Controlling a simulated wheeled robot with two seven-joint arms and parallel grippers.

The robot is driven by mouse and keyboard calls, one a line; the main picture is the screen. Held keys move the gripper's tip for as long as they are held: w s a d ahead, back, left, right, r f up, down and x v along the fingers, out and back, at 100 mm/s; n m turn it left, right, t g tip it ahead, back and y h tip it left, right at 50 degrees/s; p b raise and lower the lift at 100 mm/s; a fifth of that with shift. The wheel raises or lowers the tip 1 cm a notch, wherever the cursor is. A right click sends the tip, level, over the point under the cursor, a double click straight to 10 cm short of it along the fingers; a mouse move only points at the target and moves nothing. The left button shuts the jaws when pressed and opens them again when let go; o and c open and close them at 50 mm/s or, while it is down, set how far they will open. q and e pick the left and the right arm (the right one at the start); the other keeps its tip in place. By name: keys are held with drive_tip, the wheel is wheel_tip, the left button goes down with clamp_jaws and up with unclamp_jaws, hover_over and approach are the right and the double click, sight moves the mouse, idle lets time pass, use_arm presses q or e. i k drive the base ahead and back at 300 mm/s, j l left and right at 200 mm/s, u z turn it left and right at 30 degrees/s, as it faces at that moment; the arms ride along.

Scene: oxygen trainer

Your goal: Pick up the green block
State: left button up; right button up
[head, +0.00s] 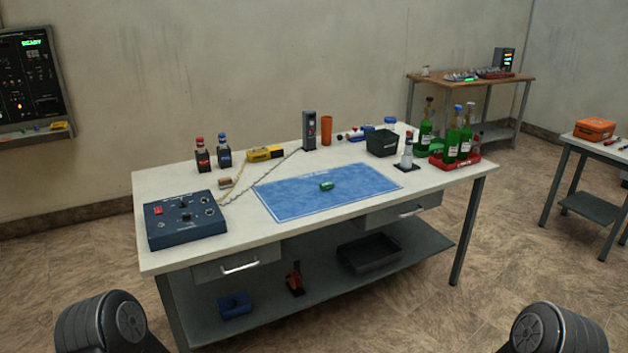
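The small green block (327,186) lies on the blue mat (290,205) near the middle of the white-topped workbench (170,183). Nothing touches it and it is fully visible. Parts of my two arms show at the bottom left and bottom right edges, well short of the bench. Neither of my grippers is in the picture.
A blue control box (185,220) sits front left on the bench. Two small bottles (202,157), a yellow device (265,153) and an orange cup (326,130) stand behind the mat. A dark green bin (382,143) and a red tray of green bottles (455,162) are right.

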sight(324, 186)
drive_tip(key=i+j+z, duration=0.2)
drive_tip(key=i, duration=0.2)
drive_tip(key=i+z, duration=0.2)
drive_tip(key=i, duration=0.25)
drive_tip(key=i+j+z, duration=0.2)
drive_tip(key=i, duration=0.2)
